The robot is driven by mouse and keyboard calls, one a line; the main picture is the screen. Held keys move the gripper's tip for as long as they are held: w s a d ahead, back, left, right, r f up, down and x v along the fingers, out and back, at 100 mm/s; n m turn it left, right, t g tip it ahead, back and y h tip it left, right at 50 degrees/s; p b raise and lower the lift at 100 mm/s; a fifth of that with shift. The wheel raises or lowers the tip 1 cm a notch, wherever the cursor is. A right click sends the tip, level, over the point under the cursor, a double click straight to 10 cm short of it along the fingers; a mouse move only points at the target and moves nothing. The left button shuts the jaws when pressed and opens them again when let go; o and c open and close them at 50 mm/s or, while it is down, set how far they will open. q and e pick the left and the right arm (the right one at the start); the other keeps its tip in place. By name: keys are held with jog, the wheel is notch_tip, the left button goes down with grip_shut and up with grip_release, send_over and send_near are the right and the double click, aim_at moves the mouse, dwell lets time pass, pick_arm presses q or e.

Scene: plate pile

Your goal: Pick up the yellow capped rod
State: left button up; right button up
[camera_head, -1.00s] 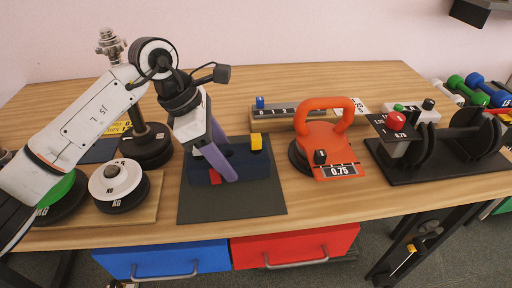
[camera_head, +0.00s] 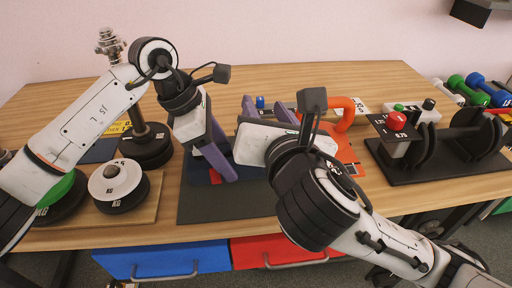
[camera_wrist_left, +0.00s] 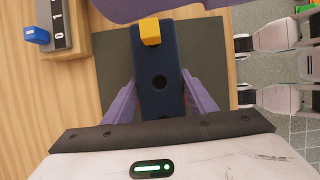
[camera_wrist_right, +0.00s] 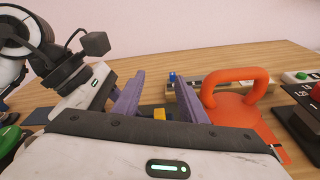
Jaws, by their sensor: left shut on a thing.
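The yellow cap (camera_wrist_left: 150,30) of the rod sits at the far end of a dark blue block (camera_wrist_left: 160,75) with round holes in the left wrist view. The rod below the cap is hidden. My left gripper (camera_wrist_left: 160,100) has its purple fingers on both sides of the block and is shut on it. My right gripper (camera_wrist_right: 160,80) is open; in the right wrist view the yellow cap (camera_wrist_right: 159,114) shows low between its fingers. In the head view the right gripper (camera_head: 266,106) hides the cap. A right finger crosses above the cap in the left wrist view.
The block stands on a dark mat (camera_head: 215,205). An orange handled weight (camera_head: 345,150) is close right of my right gripper. A grey switch strip (camera_wrist_left: 60,22) lies behind. Weight plates (camera_head: 122,185) stand left, a black rack (camera_head: 420,170) right.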

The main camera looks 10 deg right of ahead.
jog(key=s+a+f+n+g, duration=0.1)
jog(key=s+f+n+g, duration=0.15)
jog(key=s+f, duration=0.25)
jog(key=shift+n, duration=0.25)
jog(key=x, duration=0.4)
jog(key=shift+w+f, duration=0.25)
jog(key=shift+f, duration=0.15)
jog(key=x, duration=0.6)
jog(key=shift+w, duration=0.4)
jog(key=shift+c, duration=0.2)
grip_shut()
